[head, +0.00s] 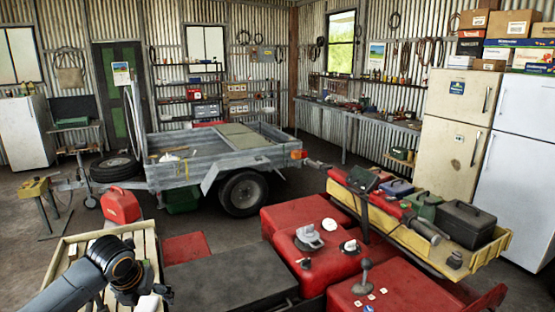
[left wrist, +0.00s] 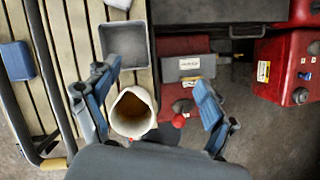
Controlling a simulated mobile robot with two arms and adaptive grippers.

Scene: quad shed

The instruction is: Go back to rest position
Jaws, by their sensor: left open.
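My left arm comes in from the lower left in the head view, over a slatted wooden rack (head: 68,262). Its gripper (head: 143,298) points down near the bottom edge, with its fingers partly hidden. In the left wrist view the gripper (left wrist: 155,100) has its two blue fingers wide apart. A white, open-topped container with a brownish inside (left wrist: 117,127) shows between them, nearer the left finger. I cannot tell whether it touches that finger, but the jaws are not closed on it. My right gripper is not in view.
The red quad (head: 318,265) fills the lower middle. Its yellow front rack (head: 480,257) carries cases and cans. A metal trailer (head: 180,178) stands behind, with a red fuel can (head: 120,206) before it. A grey tray (left wrist: 125,28) and blue box (left wrist: 17,60) lie on the slats.

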